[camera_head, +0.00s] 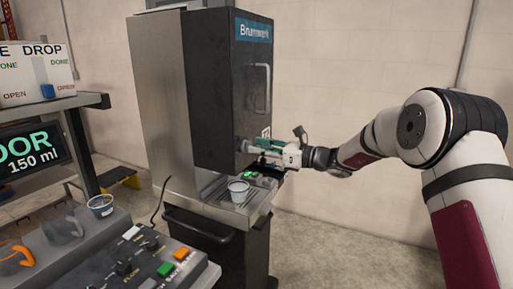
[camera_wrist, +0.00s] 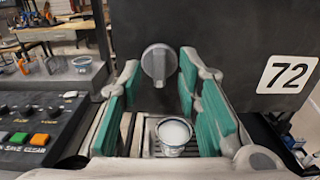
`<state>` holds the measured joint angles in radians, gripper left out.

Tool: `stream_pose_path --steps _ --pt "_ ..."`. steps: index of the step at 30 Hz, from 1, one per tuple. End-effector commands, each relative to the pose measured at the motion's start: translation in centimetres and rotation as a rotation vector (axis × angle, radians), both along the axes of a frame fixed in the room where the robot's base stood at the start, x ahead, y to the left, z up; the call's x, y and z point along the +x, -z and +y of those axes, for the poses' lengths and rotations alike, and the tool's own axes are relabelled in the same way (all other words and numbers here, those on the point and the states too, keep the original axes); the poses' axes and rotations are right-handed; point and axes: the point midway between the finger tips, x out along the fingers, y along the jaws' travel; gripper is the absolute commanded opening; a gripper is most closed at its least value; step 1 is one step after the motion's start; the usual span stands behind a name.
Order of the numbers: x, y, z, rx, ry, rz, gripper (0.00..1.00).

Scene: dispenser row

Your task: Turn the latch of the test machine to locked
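The test machine is a tall dark cabinet (camera_head: 225,95) with a vertical door handle (camera_head: 258,88). A grey round latch knob (camera_wrist: 158,62) sits low on its dark front in the wrist view, its grip bar close to upright. My gripper (camera_head: 262,148) is at the lower front of the cabinet. In the wrist view its green-padded fingers (camera_wrist: 160,78) are spread on either side of the knob, with nothing held. I cannot tell whether the fingertips touch the cabinet.
A white cup (camera_head: 238,188) stands on the machine's drip grate below my gripper; it also shows in the wrist view (camera_wrist: 174,135). At the left are a button panel (camera_head: 150,262), another cup (camera_head: 101,206) and a shelf (camera_head: 85,101). The floor at right is clear.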

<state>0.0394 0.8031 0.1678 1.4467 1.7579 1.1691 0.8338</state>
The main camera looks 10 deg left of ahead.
Motion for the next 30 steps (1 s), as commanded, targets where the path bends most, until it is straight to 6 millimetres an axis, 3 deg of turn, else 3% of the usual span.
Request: stream_pose_path --steps 5,14,18,30 --pt "0.43 0.05 1.18 -0.001 0.001 0.001 0.31" --pt "0.5 0.03 1.33 0.0 0.001 0.001 0.31" --pt "0.49 0.03 1.32 0.0 0.001 0.001 0.01" --pt "0.47 0.05 1.33 -0.007 0.0 -0.021 0.0"
